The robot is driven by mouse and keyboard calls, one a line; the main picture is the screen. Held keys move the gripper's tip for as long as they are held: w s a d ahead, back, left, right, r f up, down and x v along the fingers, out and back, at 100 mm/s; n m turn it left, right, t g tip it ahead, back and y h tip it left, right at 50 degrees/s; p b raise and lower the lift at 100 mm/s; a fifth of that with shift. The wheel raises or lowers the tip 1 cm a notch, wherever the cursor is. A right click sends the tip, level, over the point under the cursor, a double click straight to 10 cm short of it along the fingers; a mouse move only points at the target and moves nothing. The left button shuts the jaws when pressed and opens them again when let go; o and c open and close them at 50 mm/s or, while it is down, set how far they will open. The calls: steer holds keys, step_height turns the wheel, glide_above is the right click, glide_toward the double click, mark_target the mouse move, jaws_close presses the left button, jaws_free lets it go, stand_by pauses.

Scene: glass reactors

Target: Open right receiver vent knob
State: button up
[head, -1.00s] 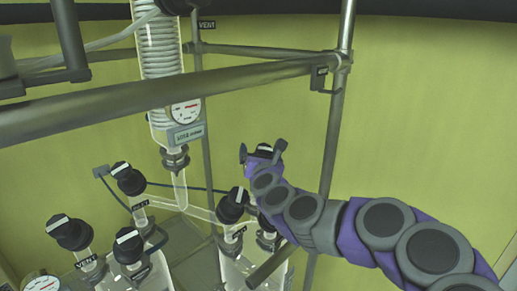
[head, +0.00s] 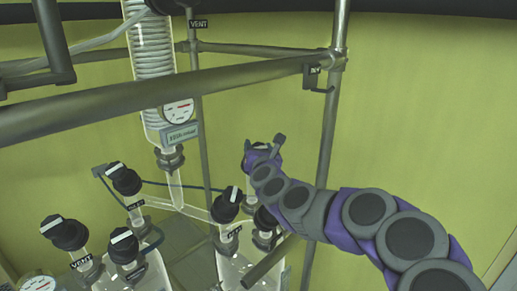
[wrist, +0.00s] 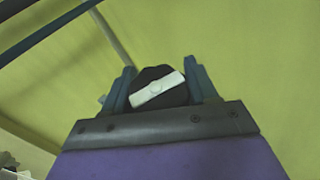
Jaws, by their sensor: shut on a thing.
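My gripper (head: 262,147) is at the upper end of my purple and grey arm, above the right glass receiver (head: 237,266) in the head view. In the wrist view my gripper (wrist: 159,82) has its two dark fingers on either side of a black knob (wrist: 147,77) with a white bar. It is shut on this knob. The white bar slants, rising to the right. My gripper mostly hides the knob in the head view. No label for it is readable.
Another black knob (head: 228,204) stands close left of my arm. Several capped ports stand lower left, one labelled VENT (head: 80,261). An upright pole (head: 329,130) stands behind my arm.

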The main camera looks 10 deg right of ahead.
steer(key=shift+d+r, duration=0.1)
steer(key=c, duration=0.3)
steer(key=shift+c, duration=0.2)
steer(key=shift+b, duration=0.3)
steer(key=shift+r+n+y+b, duration=0.25)
steer(key=shift+n+y+b, duration=0.05)
steer(key=shift+b, duration=0.5)
steer(key=n+y+b, duration=0.1)
steer(key=b, duration=0.1)
steer(key=n+y+b, duration=0.1)
steer(key=b, duration=0.1)
steer(key=shift+a+f, duration=0.25)
steer(key=shift+f, duration=0.15)
steer(key=n+y+b, duration=0.3)
steer(key=n+y, duration=0.1)
steer(key=shift+a, duration=0.1)
steer(key=shift+n+g+y, duration=0.4)
steer(key=shift+n+y, duration=0.1)
steer(key=n+y, duration=0.1)
steer(key=n+g+y, duration=0.1)
steer(key=n, duration=0.1)
steer(key=shift+s+a+r+y, duration=0.1)
steer(key=shift+a+y, duration=0.05)
steer(key=shift+y, duration=0.25)
steer(key=n+g+y+p, duration=0.1)
steer(key=n, duration=0.1)
steer(key=n+g+y+p, duration=0.2)
steer(key=shift+s+a, duration=0.15)
steer(key=shift+s, duration=0.05)
